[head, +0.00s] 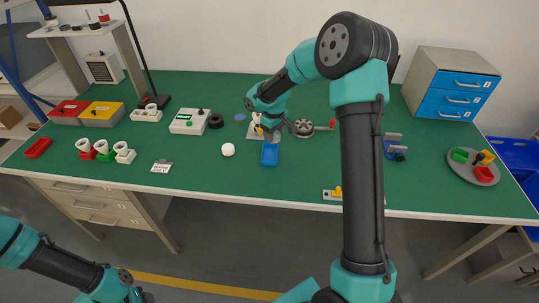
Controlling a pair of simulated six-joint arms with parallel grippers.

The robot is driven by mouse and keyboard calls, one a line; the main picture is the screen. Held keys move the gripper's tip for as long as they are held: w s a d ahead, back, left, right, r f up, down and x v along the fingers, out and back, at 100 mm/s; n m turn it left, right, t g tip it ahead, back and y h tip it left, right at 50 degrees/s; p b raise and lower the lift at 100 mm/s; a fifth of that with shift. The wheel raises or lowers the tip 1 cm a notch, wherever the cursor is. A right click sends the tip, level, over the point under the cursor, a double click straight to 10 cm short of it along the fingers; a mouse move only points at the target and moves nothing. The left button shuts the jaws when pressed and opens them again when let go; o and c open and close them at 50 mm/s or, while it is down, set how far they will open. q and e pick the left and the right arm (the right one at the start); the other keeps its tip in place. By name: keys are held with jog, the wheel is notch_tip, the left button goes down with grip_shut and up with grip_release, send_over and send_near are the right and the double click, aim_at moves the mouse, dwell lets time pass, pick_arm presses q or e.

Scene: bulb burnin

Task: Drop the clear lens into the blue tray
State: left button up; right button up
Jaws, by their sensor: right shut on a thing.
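The blue tray (270,160) is a small open box on the green table, near its middle. My right gripper (270,135) is at the tray's far edge, just above it in the picture. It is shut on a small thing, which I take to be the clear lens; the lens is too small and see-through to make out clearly. I see no other clear lens on the table. My left arm is low at the bottom left, off the table, and its gripper (138,296) is at the frame's lower edge, too cut off to read.
A white ball (228,149) lies left of the tray. A white box with buttons (190,121) stands farther left. A grey disc-shaped fixture with a red knob (305,127) is close on the right. A strip with a yellow part (337,193) lies at the front edge.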

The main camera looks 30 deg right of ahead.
jog(key=shift+f, duration=0.8)
jog(key=o, duration=1)
jog(key=shift+c, duration=0.2)
jog(key=shift+r, duration=0.1)
notch_tip(320, 180, up, 17)
jog(key=shift+a, duration=0.1)
